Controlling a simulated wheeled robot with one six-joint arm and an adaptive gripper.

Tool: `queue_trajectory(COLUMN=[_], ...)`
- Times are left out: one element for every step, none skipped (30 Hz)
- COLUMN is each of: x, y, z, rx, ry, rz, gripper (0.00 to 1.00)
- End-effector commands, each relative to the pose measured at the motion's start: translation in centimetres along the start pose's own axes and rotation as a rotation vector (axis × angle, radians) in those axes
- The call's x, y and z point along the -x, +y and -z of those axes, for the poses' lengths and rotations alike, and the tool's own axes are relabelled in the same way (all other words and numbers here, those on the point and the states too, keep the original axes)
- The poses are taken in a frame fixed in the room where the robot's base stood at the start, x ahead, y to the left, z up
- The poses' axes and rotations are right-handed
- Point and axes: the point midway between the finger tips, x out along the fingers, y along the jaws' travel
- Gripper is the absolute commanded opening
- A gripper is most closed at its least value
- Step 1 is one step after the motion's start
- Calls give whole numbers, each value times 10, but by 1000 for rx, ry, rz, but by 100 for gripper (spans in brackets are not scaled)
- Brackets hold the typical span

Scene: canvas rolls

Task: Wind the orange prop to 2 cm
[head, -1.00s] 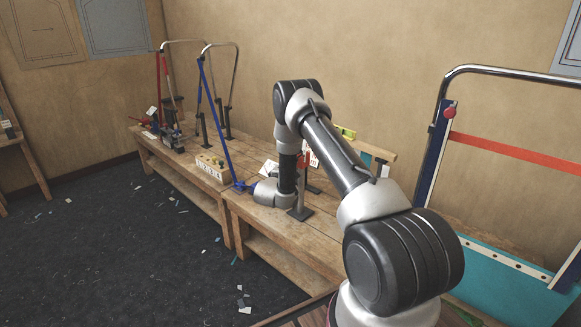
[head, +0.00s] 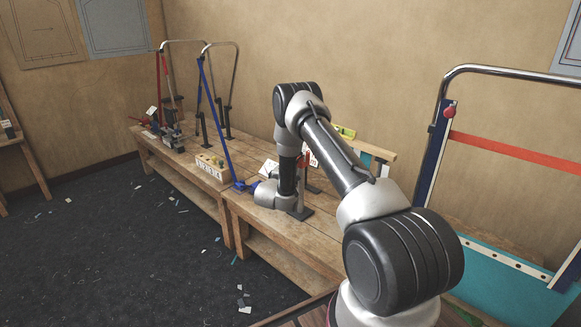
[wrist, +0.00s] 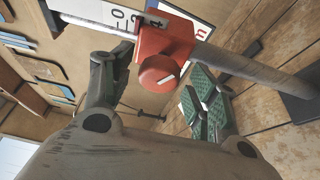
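The orange prop has an orange-red slider block with a round knob (wrist: 160,72) on a grey post (wrist: 250,68). The knob's face carries a pale line. A white scale card with black figures (wrist: 118,16) stands beside the block; the exact reading is unclear. In the head view the orange-red block (head: 304,160) shows partly behind my arm. My gripper (wrist: 165,88) is open in the wrist view, one finger left of the knob and the green-padded finger at its lower right. Whether either touches the knob cannot be told. The head view does not show the fingers clearly.
The wooden bench (head: 265,226) carries a blue prop (head: 216,120), a red prop (head: 164,98) and a pale block with several holes (head: 211,166). A chrome frame with a red band (head: 510,149) stands at right. The dark floor (head: 130,240) has scattered scraps.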

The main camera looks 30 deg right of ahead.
Motion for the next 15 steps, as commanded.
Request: queue_trajectory(x=[0, 0, 0, 0, 0, 1, 3, 6, 10, 15, 20, 28, 35, 42, 52], y=[0, 0, 0, 0, 1, 1, 1, 1, 1, 1, 1, 1, 0, 0, 0], z=[0, 0, 0, 0, 0, 0, 1, 1, 1, 2, 2, 2, 2, 2, 2], rx=[0, 0, 0, 0, 0, 0, 0, 0, 0, 0, 0, 1, 1, 2, 2], ry=[0, 0, 0, 0, 0, 1, 1, 1, 2, 3, 4, 4, 3, 4, 5], rz=[-1, -1, -1, -1, -1, -1, -1, -1, -1, 0, 0, 0, 0, 1, 1], gripper=[59, 59, 59, 59, 59, 59, 59, 59, 59, 59, 59, 59, 59, 59, 59])
